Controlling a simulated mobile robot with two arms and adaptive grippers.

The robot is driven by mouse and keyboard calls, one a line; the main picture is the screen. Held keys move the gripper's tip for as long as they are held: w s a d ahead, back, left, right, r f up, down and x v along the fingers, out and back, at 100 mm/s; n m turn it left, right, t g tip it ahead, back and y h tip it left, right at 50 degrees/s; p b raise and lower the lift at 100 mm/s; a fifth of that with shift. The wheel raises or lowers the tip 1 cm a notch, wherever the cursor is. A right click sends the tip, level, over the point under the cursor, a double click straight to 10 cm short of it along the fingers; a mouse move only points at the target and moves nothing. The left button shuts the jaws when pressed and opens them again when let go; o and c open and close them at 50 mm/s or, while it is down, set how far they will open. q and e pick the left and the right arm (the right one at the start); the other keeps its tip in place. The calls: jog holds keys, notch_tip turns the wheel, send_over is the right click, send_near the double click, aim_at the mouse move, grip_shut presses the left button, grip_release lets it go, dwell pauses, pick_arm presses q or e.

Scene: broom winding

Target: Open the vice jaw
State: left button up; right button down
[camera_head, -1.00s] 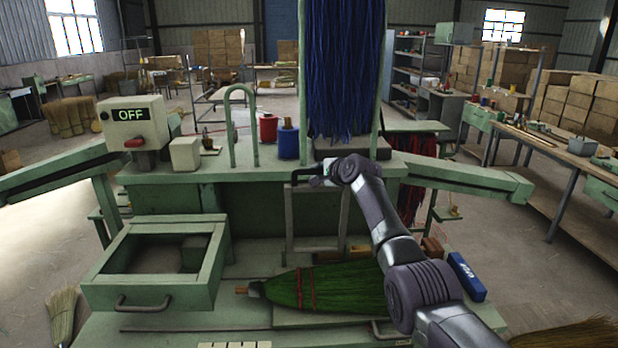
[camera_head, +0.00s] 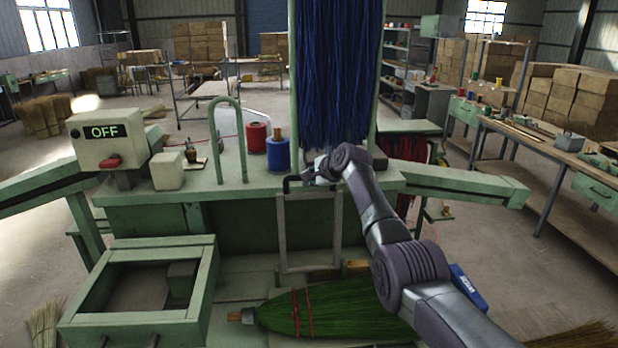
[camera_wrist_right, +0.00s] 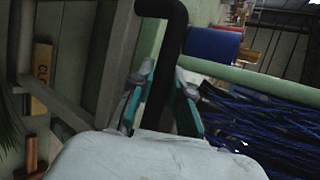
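The vice jaw seems to be the upright grey metal frame (camera_head: 281,235) on the front of the green machine, under the hanging blue bristles. A black bent handle (camera_head: 288,184) is at its top; it also shows in the wrist view (camera_wrist_right: 172,14). My right gripper (camera_head: 312,174) is at this handle. In the wrist view my right gripper (camera_wrist_right: 164,100) has its teal-padded fingers on both sides of the black bar, seemingly closed against it. A green broom head (camera_head: 340,308) lies flat below the frame, partly hidden by my right arm. My left gripper is out of view.
A control box (camera_head: 92,152) reading OFF stands at the left. Red (camera_head: 257,137) and blue (camera_head: 277,155) spools stand behind the handle. An open green drawer (camera_head: 75,322) is at the lower left.

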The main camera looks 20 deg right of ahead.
jog(key=c, duration=1.1)
grip_release()
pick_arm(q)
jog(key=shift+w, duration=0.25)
pick_arm(e)
jog(key=v, duration=1.2)
